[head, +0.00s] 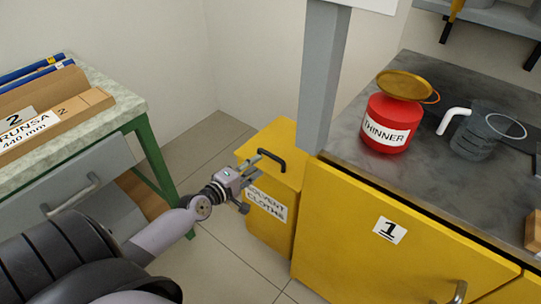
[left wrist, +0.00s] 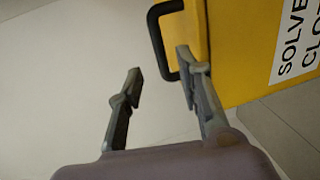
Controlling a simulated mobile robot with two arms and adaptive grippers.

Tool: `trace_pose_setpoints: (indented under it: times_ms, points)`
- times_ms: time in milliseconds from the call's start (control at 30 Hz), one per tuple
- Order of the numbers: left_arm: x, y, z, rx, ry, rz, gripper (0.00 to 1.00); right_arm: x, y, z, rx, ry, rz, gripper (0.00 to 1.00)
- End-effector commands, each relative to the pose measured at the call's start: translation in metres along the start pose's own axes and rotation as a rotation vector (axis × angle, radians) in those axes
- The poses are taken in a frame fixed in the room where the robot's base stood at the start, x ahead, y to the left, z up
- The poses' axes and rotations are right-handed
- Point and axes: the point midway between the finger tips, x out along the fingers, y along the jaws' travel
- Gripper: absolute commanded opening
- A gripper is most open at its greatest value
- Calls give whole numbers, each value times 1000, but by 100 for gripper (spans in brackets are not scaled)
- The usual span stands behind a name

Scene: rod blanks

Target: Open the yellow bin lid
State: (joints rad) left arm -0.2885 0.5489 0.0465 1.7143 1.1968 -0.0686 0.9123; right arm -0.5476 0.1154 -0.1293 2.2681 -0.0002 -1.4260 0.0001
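The yellow bin (head: 268,228) stands on the floor beside the workbench, with a white "SOLVENT CLOTHS" label on its front. Its yellow lid (head: 279,136) looks closed and carries a black bar handle (head: 272,157). My left gripper (head: 251,182) is at the bin's lid edge, fingers spread, with nothing between them that I can be sure of. In the left wrist view the handle (left wrist: 158,42) lies just beyond the fingertips; its bar shows between the two fingers, close to the right one. Whether a finger touches it I cannot tell. My right gripper is out of view.
A grey post (head: 324,80) rises right behind the bin. The yellow cabinet (head: 360,235) stands close on the right, with a red thinner can (head: 388,135) and a jug (head: 476,135) on top. A green-legged table (head: 125,115) is at left. Floor between is clear.

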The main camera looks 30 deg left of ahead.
Motion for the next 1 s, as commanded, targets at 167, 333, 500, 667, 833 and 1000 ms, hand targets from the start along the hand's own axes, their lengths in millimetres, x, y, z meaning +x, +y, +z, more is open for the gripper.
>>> trace_pose_setpoints:
  times_ms: [167,333,500,667,833,1000]
  points:
    - [35,0,0,-2,0,3,33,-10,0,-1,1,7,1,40]
    - [62,0,0,0,0,3,33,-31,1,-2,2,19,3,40]
    - [79,-1,0,0,0,1,33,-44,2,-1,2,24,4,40]
    - [85,-1,0,1,0,-1,33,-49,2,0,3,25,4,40]
    - [85,0,0,1,0,0,33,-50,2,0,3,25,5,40]
    - [85,0,0,1,0,0,26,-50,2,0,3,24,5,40]
